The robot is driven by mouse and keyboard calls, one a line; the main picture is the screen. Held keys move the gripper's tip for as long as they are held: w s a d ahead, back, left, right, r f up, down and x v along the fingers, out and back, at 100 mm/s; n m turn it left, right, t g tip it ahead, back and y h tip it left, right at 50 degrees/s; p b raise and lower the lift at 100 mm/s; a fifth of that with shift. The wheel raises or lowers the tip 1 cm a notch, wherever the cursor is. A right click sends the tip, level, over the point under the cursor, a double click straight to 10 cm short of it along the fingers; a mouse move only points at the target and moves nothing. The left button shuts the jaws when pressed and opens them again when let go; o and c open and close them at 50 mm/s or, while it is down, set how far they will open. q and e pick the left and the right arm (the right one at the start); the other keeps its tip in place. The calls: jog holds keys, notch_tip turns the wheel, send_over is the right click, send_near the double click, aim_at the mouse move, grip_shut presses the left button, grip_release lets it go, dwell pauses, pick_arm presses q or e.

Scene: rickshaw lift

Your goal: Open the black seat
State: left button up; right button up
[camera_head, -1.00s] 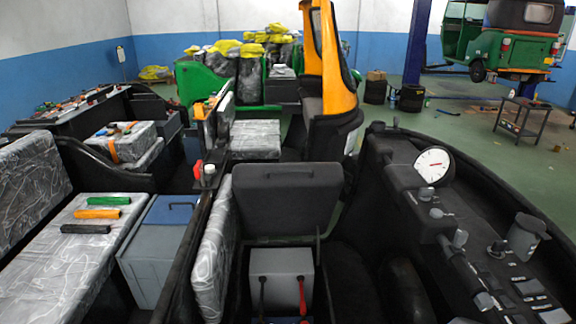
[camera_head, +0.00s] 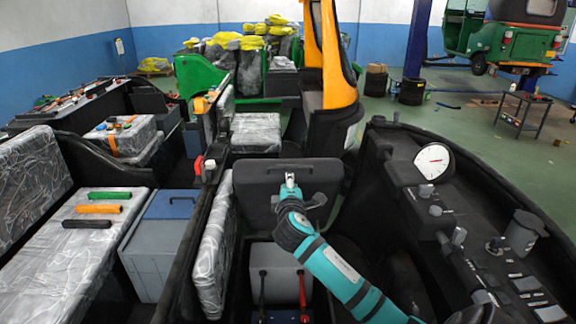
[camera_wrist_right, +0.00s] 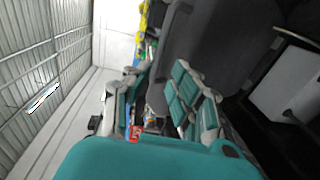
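The black seat (camera_head: 252,204) stands raised and upright in the middle of the head view. The open compartment below it shows a grey box (camera_head: 278,264) with cables. My right arm reaches in from the lower right, and my right gripper (camera_head: 290,180) is in front of the seat's face near its upper edge. In the right wrist view the two fingers of the right gripper (camera_wrist_right: 160,105) are spread apart, with the dark seat (camera_wrist_right: 225,45) close by and partly behind them. I cannot tell whether they touch it. My left gripper is out of view.
A dashboard with a gauge (camera_head: 434,161) and levers runs along the right. A wrapped seat back (camera_head: 213,250) stands close on the left. A bench (camera_head: 60,265) carries green, orange and black grips, beside a grey box with a blue lid (camera_head: 172,206).

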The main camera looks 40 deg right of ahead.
aim_at(288, 168)
jog(key=p+x, duration=0.1)
jog(key=x, duration=1)
jog(key=shift+w+d+f, duration=0.1)
jog(key=shift+w+d, duration=0.05)
jog(key=shift+w, duration=0.1)
grip_shut()
